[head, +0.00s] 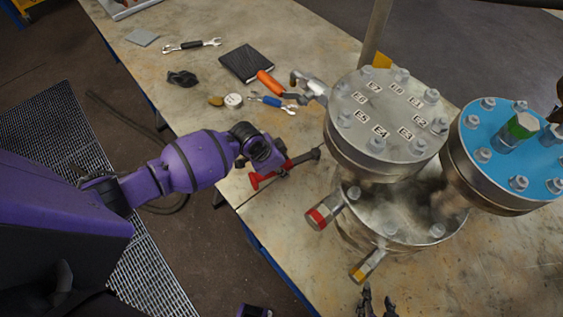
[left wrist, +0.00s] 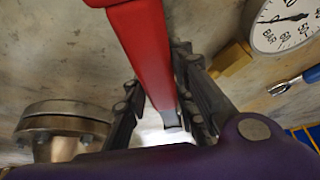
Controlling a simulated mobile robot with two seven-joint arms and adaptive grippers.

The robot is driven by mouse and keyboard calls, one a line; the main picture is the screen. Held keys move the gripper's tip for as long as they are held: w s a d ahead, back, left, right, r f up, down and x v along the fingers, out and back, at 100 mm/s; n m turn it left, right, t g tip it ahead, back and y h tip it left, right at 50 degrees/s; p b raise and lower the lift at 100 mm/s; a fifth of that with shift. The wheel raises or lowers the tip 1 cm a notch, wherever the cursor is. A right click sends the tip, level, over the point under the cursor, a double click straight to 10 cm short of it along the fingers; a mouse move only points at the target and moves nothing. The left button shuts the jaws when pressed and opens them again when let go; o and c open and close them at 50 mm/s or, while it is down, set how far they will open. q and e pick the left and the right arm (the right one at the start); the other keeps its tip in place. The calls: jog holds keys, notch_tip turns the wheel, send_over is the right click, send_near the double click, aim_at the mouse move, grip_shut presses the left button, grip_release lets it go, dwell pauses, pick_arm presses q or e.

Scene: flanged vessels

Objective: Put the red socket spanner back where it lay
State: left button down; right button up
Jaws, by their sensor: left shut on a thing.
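The red socket spanner (head: 285,170) has a red handle with a red crossbar at its left end and a dark socket end at the right. It appears close above the table's near left edge, left of the flanged vessel; I cannot tell whether it touches the table. My left gripper (head: 275,163) is shut on its handle. In the left wrist view the red handle (left wrist: 148,50) runs between the two dark fingers (left wrist: 160,112). My right gripper (head: 375,303) shows only as dark fingers at the bottom edge, mostly cut off.
The grey flanged vessel (head: 385,112) with labelled bolts and a blue-topped vessel (head: 510,150) stand to the right. A red-banded pipe stub (head: 322,214) juts out near the spanner. An orange-handled tool (head: 270,83), blue-handled tool (head: 272,101), black pad (head: 246,63) and spanner (head: 192,46) lie farther back.

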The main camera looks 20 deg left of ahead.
pick_arm(q)
jog(key=shift+w+f, duration=0.1)
jog(key=shift+f, duration=0.05)
pick_arm(e)
jog(key=shift+w+a+r, duration=0.1)
jog(key=shift+w+r, duration=0.05)
jog(key=shift+w, duration=0.2)
pick_arm(q)
jog(key=shift+f, duration=0.1)
jog(key=shift+f, duration=0.45)
pick_arm(e)
jog(key=shift+s+f, duration=0.5)
jog(key=shift+f, duration=0.1)
pick_arm(q)
jog(key=c, duration=1.5)
grip_release()
jog(key=shift+o, duration=0.6)
pick_arm(e)
jog(key=shift+r, duration=0.1)
jog(key=shift+w+r, duration=0.1)
pick_arm(q)
jog(key=v, duration=1.2)
